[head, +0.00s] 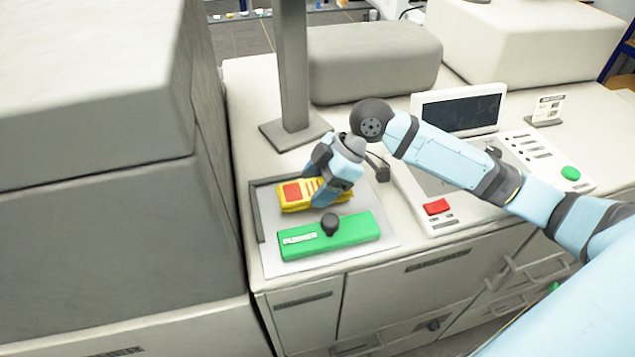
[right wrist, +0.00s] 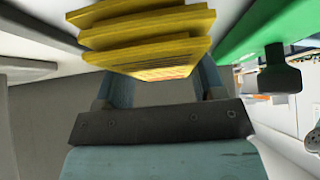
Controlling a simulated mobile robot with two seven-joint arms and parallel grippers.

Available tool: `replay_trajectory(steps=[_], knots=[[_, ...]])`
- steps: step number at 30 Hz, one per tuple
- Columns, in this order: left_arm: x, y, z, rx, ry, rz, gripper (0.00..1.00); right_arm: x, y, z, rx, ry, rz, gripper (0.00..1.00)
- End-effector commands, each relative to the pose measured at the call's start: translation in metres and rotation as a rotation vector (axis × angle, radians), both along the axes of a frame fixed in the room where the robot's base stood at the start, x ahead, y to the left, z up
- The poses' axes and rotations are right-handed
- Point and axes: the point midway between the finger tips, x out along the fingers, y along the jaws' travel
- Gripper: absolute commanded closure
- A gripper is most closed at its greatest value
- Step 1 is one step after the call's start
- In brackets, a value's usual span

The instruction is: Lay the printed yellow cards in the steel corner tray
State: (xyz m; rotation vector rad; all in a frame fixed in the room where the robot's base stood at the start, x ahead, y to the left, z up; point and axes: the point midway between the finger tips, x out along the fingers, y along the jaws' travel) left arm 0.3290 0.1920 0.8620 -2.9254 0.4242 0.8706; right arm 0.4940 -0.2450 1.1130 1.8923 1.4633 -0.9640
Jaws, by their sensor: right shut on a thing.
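The printed yellow cards (head: 296,196) form a small, slightly uneven stack with a red patch and red lines on top. The stack is at the inner corner of the steel corner tray (head: 268,254), beside its raised dark edge. My right gripper (head: 325,196) reaches down over the stack's right end and is shut on the cards. In the right wrist view the yellow cards (right wrist: 140,40) show as several stacked layers between the fingers. Whether the bottom card touches the tray is hard to tell. My left gripper is not in view.
A green block (head: 345,237) with a black knob lies at the front of the tray. A grey post (head: 293,70) stands behind. A console with a screen (head: 458,107) and a red button (head: 436,206) is to the right. A large grey machine (head: 90,200) fills the left.

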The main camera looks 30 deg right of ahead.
Motion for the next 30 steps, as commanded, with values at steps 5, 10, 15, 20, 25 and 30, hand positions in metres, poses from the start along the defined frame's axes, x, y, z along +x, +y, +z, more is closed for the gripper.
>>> replay_trajectory(steps=[5, 10, 15, 20, 25, 30], knots=[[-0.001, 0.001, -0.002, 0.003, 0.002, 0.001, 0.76, 0.0, 0.0, -0.002, 0.001, 0.0, 0.0, 0.65], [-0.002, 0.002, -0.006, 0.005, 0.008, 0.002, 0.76, 0.0, 0.0, -0.006, 0.0, 0.0, 0.0, 0.65], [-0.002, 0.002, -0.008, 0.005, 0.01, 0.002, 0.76, 0.0, 0.0, -0.009, 0.0, 0.0, 0.0, 0.65], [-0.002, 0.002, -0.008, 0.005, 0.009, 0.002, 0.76, 0.0, 0.0, -0.012, 0.0, -0.001, 0.001, 0.34], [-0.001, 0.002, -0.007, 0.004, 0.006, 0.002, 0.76, 0.0, 0.0, -0.011, 0.0, 0.0, 0.0, 0.07], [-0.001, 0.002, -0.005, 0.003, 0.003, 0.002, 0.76, 0.0, 0.0, -0.012, 0.0, 0.001, 0.001, 0.07]])
